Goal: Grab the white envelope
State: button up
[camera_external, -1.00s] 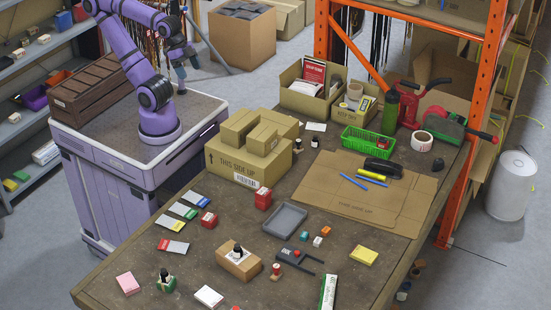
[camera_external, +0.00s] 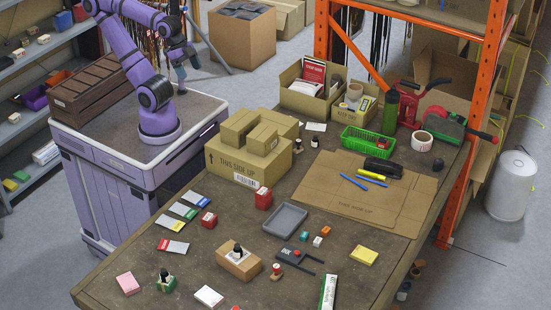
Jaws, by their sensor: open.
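A small flat white piece (camera_external: 316,127), which looks like an envelope, lies on the workbench (camera_external: 190,262) behind the brown cartons. A thicker white pad-like item (camera_external: 209,296) lies near the bench's front edge; I cannot tell whether it is an envelope. My gripper (camera_external: 181,73) hangs above the back of my purple base, far to the left of the bench and apart from both white items. It is open, with nothing seen between its fingers; its fingertips are small in this view.
Stacked cartons (camera_external: 246,162) stand on the bench's left side. An open carton (camera_external: 291,99), a green basket (camera_external: 366,143) and a grey tray (camera_external: 285,220) stand around it. An orange rack post (camera_external: 478,105) rises at the right. Small items crowd the front.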

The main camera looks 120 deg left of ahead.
jog(key=shift+c, duration=0.3)
jog(key=c, duration=0.8)
jog(key=shift+o, duration=0.2)
